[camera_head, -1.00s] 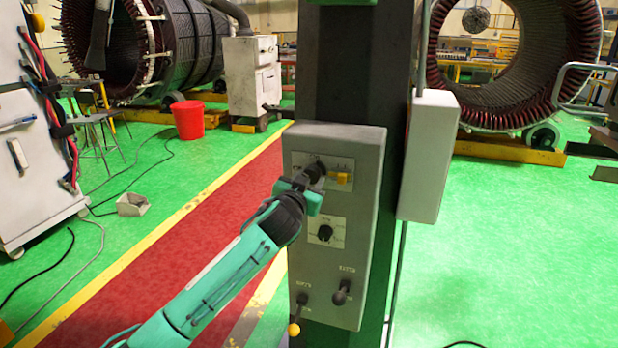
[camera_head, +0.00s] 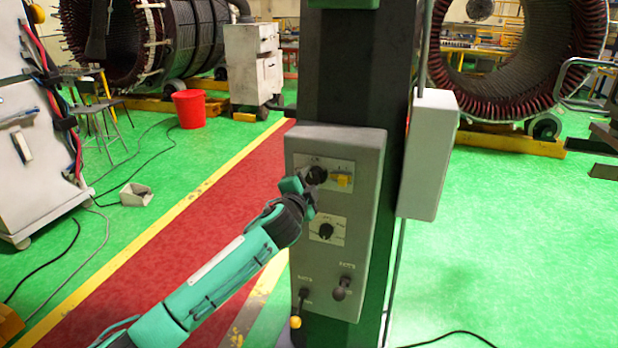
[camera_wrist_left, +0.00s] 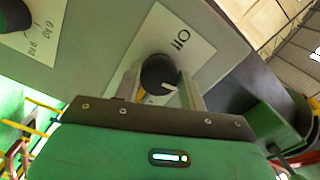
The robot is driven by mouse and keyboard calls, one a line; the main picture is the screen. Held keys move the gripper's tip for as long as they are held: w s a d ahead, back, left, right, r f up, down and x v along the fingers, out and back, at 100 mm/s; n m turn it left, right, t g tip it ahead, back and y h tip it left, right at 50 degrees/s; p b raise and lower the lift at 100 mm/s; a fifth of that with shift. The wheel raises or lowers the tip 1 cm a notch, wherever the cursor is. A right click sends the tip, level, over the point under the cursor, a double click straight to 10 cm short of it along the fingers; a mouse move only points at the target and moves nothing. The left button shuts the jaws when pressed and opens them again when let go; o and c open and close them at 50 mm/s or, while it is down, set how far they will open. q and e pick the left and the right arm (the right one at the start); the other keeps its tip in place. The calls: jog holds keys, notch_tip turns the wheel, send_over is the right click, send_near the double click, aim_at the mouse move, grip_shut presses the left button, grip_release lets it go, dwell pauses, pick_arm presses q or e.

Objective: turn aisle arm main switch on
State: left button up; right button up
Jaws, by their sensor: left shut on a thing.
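The grey control panel (camera_head: 365,232) is mounted on a dark column. Its top black rotary switch (camera_head: 317,174) sits on a white label plate, with a yellow part (camera_head: 343,180) just to its right. My left gripper (camera_head: 312,180) is at this switch and shut on it, covering part of it. In the left wrist view the round black knob (camera_wrist_left: 158,74) lies between the two fingers (camera_wrist_left: 160,92). A white pointer line shows on the knob, and marks show on the plate. My right gripper is not in view.
A grey box (camera_head: 430,155) is on the column's right side. A red bucket (camera_head: 188,108) stands at the back left.

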pick_arm(q)
jog(key=shift+m+p, duration=0.45)
jog(key=shift+m, duration=0.65)
jog(key=o, duration=1)
jog(key=shift+c, duration=0.2)
jog(key=b+v, duration=0.3)
jog(key=v, duration=1)
jog(key=shift+s+b, duration=0.3)
jog(key=shift+s, duration=0.05)
jog(key=shift+a, duration=0.15)
